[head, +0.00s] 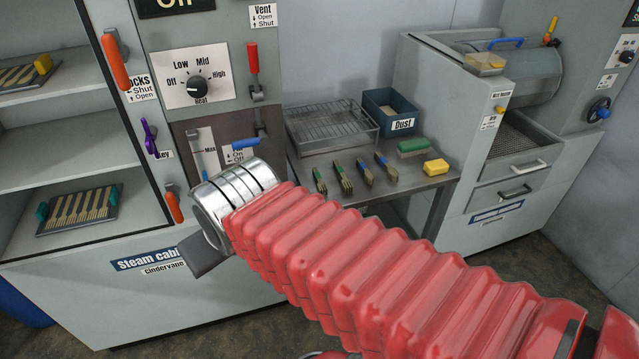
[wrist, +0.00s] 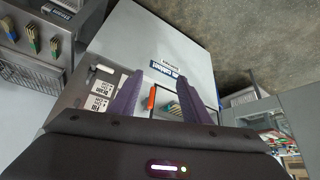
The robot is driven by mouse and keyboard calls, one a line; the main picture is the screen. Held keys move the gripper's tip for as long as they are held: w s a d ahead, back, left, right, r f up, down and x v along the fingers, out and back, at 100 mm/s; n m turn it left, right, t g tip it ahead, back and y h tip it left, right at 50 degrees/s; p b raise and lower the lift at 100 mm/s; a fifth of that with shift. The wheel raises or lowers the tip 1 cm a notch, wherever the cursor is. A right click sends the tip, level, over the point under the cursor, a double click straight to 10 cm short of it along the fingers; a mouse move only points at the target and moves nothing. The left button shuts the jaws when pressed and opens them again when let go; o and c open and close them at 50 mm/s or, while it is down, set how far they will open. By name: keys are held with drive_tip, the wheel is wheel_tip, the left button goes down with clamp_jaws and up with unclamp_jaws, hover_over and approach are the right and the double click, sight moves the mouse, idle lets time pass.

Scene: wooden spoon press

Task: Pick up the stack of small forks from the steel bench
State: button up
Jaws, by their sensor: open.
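The steel bench (head: 425,182) stands right of the steam cabinet. Several small utensil stacks lie in a row on it. One with a green handle (head: 342,178) shows fork-like tines, and one with a blue handle (head: 386,167) lies further right. I cannot tell for sure which stack is the small forks. Part of the bench (wrist: 35,78) and some stacks (wrist: 33,38) show at the upper left of the wrist view. My gripper (wrist: 158,92) is open, with purple fingers apart and nothing between them. It points toward the cabinet front, away from the stacks.
A wire rack (head: 332,127), a blue Dust bin (head: 388,112), a green block (head: 412,147) and a yellow block (head: 436,167) sit on the bench. The steam cabinet (head: 110,300) has protruding handles. A grey machine (head: 500,150) bounds the bench's right side.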

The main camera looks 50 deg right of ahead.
drive_tip(key=w+d+f+m+t+h, duration=0.1)
drive_tip(key=w+d+f, duration=0.25)
drive_tip(key=d, duration=0.35)
drive_tip(key=w+d+f+m+h, duration=0.1)
drive_tip(key=w+d+f+h, duration=0.1)
drive_tip(key=w+d, duration=0.35)
drive_tip(key=w+d+f+m+t+h, duration=0.1)
drive_tip(key=w+d+f, duration=0.15)
drive_tip(key=d, duration=0.65)
drive_tip(key=s+d+f+m+t+h, duration=0.1)
drive_tip(key=s+d+f, duration=0.2)
drive_tip(key=d+f, duration=0.2)
drive_tip(key=s+d+f+m+t+h, duration=0.1)
drive_tip(key=s+d+f+t, duration=0.1)
drive_tip(key=d+f, duration=0.4)
drive_tip(key=s+d, duration=0.1)
drive_tip(key=d, duration=0.3)
drive_tip(key=shift+d+f+m, duration=0.15)
drive_tip(key=shift+d+m, duration=0.15)
drive_tip(key=shift+m, duration=0.1)
